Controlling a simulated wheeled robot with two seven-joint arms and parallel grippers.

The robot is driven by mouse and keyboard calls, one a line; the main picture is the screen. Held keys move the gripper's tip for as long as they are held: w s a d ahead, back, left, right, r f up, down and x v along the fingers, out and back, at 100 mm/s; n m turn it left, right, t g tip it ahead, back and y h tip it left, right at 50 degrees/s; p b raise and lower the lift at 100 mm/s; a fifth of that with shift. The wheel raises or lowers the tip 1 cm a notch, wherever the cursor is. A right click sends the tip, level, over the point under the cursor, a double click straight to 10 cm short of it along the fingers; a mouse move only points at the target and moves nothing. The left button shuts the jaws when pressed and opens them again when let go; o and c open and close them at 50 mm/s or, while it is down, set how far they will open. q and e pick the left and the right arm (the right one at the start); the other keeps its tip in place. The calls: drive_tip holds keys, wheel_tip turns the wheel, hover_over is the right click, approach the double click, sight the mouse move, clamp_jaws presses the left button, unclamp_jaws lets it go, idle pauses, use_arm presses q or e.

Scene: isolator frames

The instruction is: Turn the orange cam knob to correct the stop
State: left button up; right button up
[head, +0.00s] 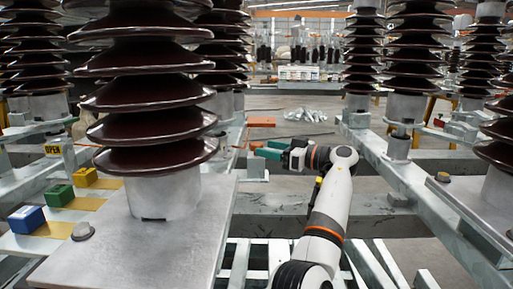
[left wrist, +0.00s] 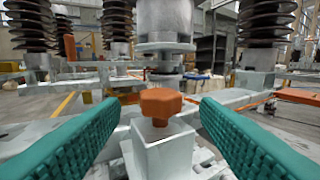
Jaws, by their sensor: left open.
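The orange cam knob (left wrist: 160,103) is a faceted knob on top of a square grey metal post (left wrist: 163,148), centred in the left wrist view. My left gripper (head: 268,149) has teal ribbed fingers and is open. In the left wrist view its fingers (left wrist: 158,125) stand on either side of the knob, with clear gaps and nothing between them touching it. In the head view a small orange patch (head: 255,145) shows by the fingertips; the rest of the knob there is hidden or too small to tell. My right gripper is not in view.
Brown ribbed insulators (head: 150,95) stand on grey steel frames around the arm. A grey column (left wrist: 164,25) rises behind the knob. An orange box (head: 262,121) lies farther back.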

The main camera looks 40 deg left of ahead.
sight(262, 147)
use_arm(q)
drive_tip(key=x, duration=0.4)
drive_tip(key=shift+s+a, duration=0.1)
drive_tip(key=shift+a, duration=0.3)
drive_tip(key=c, duration=1)
drive_tip(key=shift+m+t, duration=0.4)
drive_tip(key=shift+t, duration=0.2)
